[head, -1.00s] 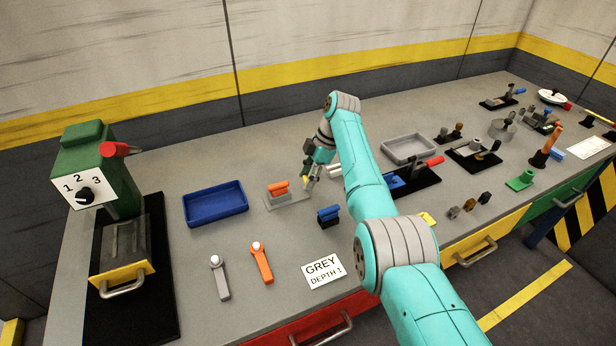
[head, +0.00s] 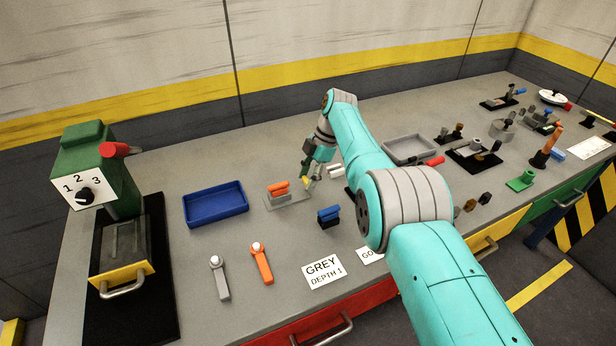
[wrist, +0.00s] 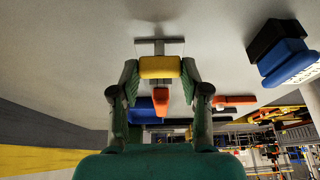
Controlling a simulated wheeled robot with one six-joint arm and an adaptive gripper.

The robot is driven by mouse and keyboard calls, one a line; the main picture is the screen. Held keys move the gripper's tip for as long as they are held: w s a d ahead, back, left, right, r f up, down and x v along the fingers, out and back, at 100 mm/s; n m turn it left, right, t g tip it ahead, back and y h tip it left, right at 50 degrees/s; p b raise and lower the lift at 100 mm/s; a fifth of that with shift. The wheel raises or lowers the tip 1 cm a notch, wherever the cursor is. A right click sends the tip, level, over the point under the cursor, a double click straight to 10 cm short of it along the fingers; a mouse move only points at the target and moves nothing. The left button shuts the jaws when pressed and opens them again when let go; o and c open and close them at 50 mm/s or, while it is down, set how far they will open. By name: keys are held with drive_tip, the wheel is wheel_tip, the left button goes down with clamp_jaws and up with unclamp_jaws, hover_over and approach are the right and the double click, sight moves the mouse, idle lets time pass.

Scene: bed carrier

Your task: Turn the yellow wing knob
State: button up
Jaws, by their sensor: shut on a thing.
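The yellow wing knob (wrist: 160,67) is a yellow block in the wrist view, in front of a pale plate (wrist: 143,48). My gripper (wrist: 160,74) is shut on it, with one green finger at each side. In the head view my gripper (head: 309,176) is low over the bench, right of the orange-topped grey fixture. There the knob shows only as a small yellow patch (head: 305,182), mostly hidden by my gripper. I cannot tell its turn angle from the head view.
The orange-topped fixture (head: 278,188) is close to my gripper's left. A blue block on a black base (head: 328,216) stands in front. A blue tray (head: 215,204) is farther left, and a grey tray (head: 408,149) is at right. Open bench lies behind.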

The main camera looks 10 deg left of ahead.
drive_tip(key=o, duration=1.1)
drive_tip(key=shift+o, duration=0.2)
drive_tip(key=shift+w+f+m, duration=0.1)
drive_tip(key=shift+m, duration=0.3)
drive_tip(key=shift+m, duration=0.3)
